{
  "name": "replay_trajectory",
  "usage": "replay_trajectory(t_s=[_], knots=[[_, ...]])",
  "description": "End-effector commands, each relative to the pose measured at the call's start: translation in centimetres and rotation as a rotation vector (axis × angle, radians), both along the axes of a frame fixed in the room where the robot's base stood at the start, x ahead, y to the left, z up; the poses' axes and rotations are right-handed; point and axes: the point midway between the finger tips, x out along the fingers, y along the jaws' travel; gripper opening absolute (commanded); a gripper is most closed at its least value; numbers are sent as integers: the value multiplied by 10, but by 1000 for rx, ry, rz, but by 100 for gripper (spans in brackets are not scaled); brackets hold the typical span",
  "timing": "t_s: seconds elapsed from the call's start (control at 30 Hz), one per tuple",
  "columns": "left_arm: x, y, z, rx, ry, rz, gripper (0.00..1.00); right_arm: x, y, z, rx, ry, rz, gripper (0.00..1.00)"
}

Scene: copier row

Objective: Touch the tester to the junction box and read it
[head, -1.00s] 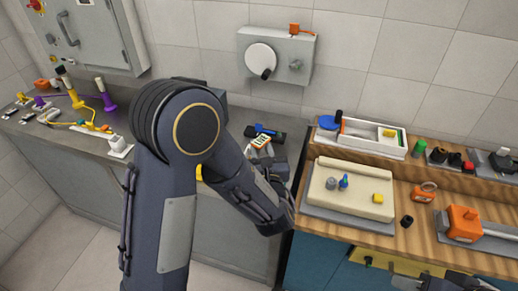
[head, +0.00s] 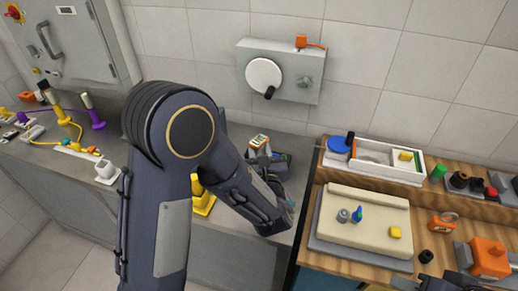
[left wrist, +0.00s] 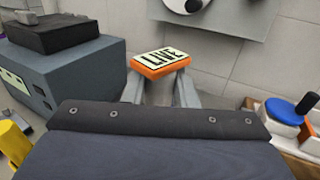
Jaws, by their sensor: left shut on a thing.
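My left gripper (head: 259,152) is shut on an orange tester (left wrist: 160,65) with a pale display. In the left wrist view the display reads "LIVE". The tester (head: 258,140) stands above the grey bench, below a grey wall box (head: 312,82) with a white disc and a black knob. That wall box may be the junction box; no label shows. In the head view the tester appears apart from it; the tester's far end is hidden. A dark part at the bottom right edge seems to be my right gripper (head: 430,284); its jaws are not clear.
A blue-grey box (left wrist: 75,78) with a black item on top stands left of the tester. A yellow object (head: 203,198) is beside my left arm. The wooden bench at right holds a white tray (head: 372,171), a beige block (head: 335,212) and an orange tool (head: 489,259).

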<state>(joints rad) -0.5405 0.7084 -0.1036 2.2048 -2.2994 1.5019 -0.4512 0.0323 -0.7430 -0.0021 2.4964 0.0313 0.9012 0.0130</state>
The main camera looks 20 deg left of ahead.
Motion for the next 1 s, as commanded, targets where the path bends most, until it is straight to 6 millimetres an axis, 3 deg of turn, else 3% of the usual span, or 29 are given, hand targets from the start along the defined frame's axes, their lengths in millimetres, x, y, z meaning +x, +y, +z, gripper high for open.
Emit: replay_trajectory(t_s=[0.6, 1.0], knots=[[0, 0, -57, 0, -1, 0, 0, 0, 0, -60, 0, 0, 0, 36], [0, 0, -66, 0, 0, 0, 0, 0, 0, -69, 0, 0, 0, 36]])
